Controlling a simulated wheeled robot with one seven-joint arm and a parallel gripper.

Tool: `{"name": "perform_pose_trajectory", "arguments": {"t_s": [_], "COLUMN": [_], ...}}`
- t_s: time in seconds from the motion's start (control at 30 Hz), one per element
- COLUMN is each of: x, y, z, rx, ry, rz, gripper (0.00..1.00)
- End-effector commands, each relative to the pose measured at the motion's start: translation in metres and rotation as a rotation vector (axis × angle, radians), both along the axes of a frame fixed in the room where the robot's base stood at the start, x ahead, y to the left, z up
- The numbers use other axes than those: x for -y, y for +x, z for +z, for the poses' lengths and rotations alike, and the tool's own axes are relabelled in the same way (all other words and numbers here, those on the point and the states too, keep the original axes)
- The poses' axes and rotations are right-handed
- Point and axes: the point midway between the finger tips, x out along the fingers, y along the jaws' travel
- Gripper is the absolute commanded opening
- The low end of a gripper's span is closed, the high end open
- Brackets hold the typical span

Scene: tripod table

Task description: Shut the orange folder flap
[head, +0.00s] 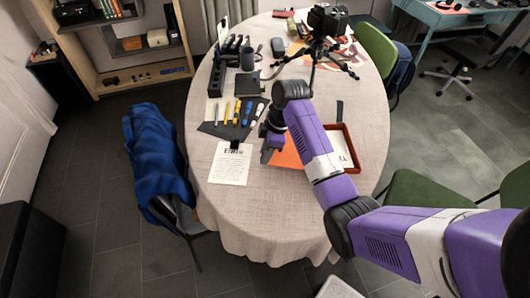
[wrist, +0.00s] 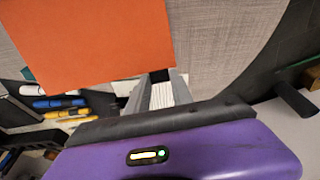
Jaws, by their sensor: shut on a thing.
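The orange folder flap (head: 288,154) shows in the head view on the cloth-covered table, left of my forearm, partly hidden by my arm. To its right is a red-brown-edged part (head: 354,147) with a white printed page; my arm hides how the two join. My gripper (head: 269,147) is at the flap's left side. In the wrist view the orange flap (wrist: 95,40) fills the upper left. Its lower edge meets the tips of my gripper (wrist: 160,78), which is shut on it. A pale striped patch shows between the fingers.
A printed white sheet (head: 231,163) with a black clip lies left of the gripper. Several pens (head: 237,112) lie on a dark mat behind it. A black camera on a tripod (head: 321,47) stands farther back. The table's front (head: 265,210) is bare.

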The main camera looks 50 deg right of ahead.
Motion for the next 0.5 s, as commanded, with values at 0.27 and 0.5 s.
{"name": "perform_pose_trajectory", "arguments": {"t_s": [0.27,0.5], "x": [0.003,0.005], "y": [-0.003,-0.005], "z": [0.015,0.021], "rx": [0.000,0.001], "ry": [-0.001,-0.001], "rz": [-0.001,0.000], "gripper": [0.19,0.19]}}
